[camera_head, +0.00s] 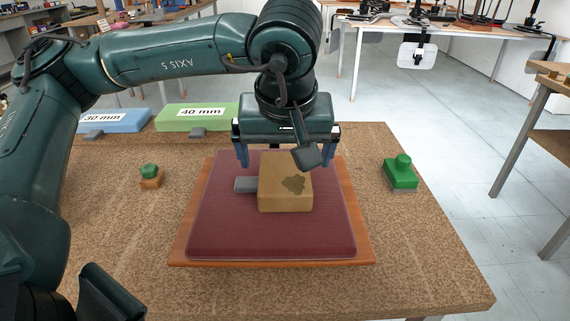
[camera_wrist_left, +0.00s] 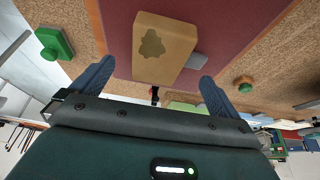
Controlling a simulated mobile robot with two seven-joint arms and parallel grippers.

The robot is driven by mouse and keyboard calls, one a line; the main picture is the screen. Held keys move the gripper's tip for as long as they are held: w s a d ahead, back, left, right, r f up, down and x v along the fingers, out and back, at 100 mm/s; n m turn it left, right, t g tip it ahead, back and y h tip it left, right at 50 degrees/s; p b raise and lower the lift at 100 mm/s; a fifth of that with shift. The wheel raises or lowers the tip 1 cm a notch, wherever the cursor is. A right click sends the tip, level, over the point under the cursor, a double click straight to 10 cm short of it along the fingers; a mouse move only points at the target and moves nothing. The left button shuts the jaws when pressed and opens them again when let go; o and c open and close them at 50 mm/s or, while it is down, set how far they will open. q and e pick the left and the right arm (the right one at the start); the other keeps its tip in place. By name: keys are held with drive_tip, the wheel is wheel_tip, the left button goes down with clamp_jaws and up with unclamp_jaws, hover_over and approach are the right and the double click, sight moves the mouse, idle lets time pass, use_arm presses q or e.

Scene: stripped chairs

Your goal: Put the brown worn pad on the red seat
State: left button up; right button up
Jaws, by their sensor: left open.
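The brown worn pad (camera_head: 285,188) is a tan block with a dark stain on top. It rests on the red seat (camera_head: 225,230), a dark red cushion on a wooden board (camera_head: 270,262). A grey tab (camera_head: 245,185) sticks out of the pad's left side. My left gripper (camera_head: 287,160) is above and behind the pad, fingers apart and pointing down. In the left wrist view the pad (camera_wrist_left: 162,47) lies beyond the open fingers (camera_wrist_left: 153,85), with nothing between them. The red seat (camera_wrist_left: 225,30) shows around it. My right gripper is in neither view.
A green-knobbed block (camera_head: 401,172) stands right of the seat, and a small green-topped brown block (camera_head: 150,176) stands left. A blue 30 mm pad (camera_head: 115,121) and a green 40 mm pad (camera_head: 200,117) lie at the back left. The tabletop's front right (camera_head: 425,260) is clear.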

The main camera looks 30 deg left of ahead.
use_arm(q)
drive_tip(key=v, duration=0.6)
drive_tip(key=shift+p, duration=0.35)
